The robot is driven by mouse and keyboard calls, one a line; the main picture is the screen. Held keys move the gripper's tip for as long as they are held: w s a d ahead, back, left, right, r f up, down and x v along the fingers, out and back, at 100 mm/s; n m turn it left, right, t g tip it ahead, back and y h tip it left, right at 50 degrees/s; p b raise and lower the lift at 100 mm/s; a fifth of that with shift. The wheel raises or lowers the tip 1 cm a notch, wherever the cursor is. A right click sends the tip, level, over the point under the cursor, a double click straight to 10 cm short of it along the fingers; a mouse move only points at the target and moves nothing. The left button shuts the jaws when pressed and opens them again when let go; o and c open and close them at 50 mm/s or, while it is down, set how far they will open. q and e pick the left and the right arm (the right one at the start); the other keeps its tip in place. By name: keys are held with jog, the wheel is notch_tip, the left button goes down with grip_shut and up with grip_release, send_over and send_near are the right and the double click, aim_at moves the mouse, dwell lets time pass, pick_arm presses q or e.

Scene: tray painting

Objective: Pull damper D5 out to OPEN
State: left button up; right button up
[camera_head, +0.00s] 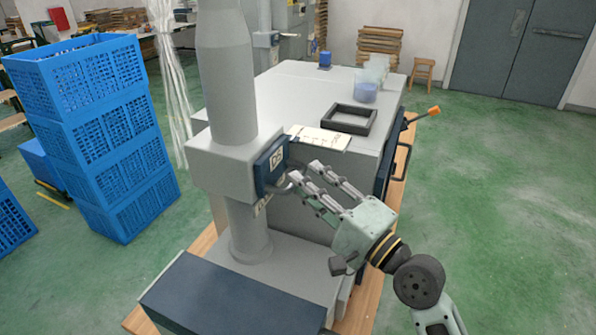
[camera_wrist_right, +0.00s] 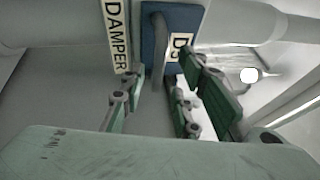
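Damper D5 is a dark blue plate (camera_head: 268,166) with a "D5" label on the grey duct box; the plate (camera_wrist_right: 180,18) also shows in the right wrist view. A grey bar handle (camera_wrist_right: 158,45) stands on its face, beside an upright "DAMPER" label (camera_wrist_right: 117,35). My right gripper (camera_head: 304,178) is at the plate with its fingers apart. In the wrist view, the handle lies between the right gripper's fingers (camera_wrist_right: 162,76), with no clear grip on it. The handle's lower end is partly hidden. My left gripper is out of view.
A grey cabinet (camera_head: 285,85) stands behind the duct, with a black frame (camera_head: 349,119), a paper sheet (camera_head: 319,138) and a clear beaker (camera_head: 366,88) on top. Blue crates (camera_head: 95,130) are stacked at left. The green floor at right is clear.

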jog(key=x, duration=0.2)
jog(key=shift+w+a, duration=0.35)
jog(key=shift+a, duration=0.05)
jog(key=c, duration=0.5)
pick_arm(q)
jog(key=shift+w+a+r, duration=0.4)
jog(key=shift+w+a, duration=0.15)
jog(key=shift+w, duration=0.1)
pick_arm(e)
jog(key=shift+f, duration=0.1)
grip_shut()
